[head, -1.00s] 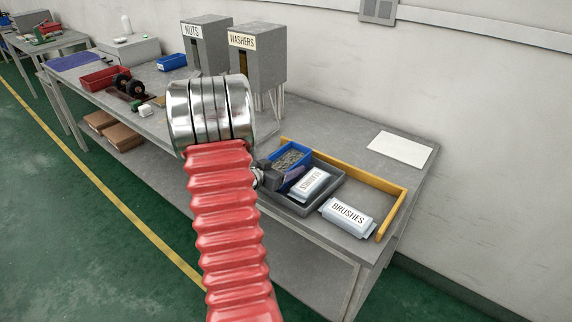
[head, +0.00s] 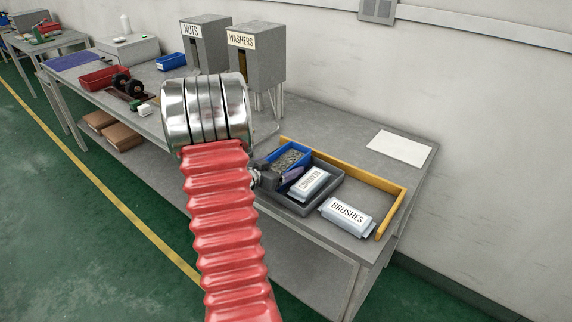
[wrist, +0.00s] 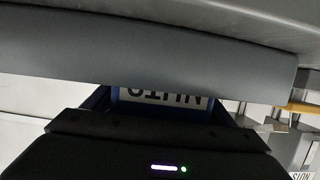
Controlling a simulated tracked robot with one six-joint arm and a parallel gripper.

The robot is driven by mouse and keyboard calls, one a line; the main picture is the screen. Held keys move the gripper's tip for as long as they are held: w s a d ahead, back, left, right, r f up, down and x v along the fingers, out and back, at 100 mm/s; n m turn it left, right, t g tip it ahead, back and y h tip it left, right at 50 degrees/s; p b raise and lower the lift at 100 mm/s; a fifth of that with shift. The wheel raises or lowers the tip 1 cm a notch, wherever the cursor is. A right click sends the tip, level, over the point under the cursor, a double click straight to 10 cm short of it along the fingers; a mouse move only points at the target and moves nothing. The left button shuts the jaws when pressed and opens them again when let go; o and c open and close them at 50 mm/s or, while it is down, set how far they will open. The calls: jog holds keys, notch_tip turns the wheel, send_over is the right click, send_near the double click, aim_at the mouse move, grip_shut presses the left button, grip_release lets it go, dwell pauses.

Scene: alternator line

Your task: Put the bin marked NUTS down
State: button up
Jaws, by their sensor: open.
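The blue bin (head: 301,151) holds small grey parts and sits at the back left of a grey tray (head: 331,190) on the bench. In the wrist view the bin's NUTS label (wrist: 165,96) shows upside down, partly covered by a grey bar above it. My gripper (head: 280,182) is open at the near side of the bin, low over the tray. The red arm sleeve hides part of it. I cannot tell whether a finger still touches the bin.
A white packet (head: 310,183) lies in the tray; another marked BRUSHES (head: 346,216) lies to its right. A yellow rail (head: 389,212) bounds the right side. NUTS (head: 208,48) and WASHERS (head: 262,62) dispensers stand behind. The bench around the white sheet (head: 399,147) is clear.

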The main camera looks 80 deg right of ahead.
jog(key=v, duration=1.1)
dwell(0.3)
jog(key=shift+w, duration=0.1)
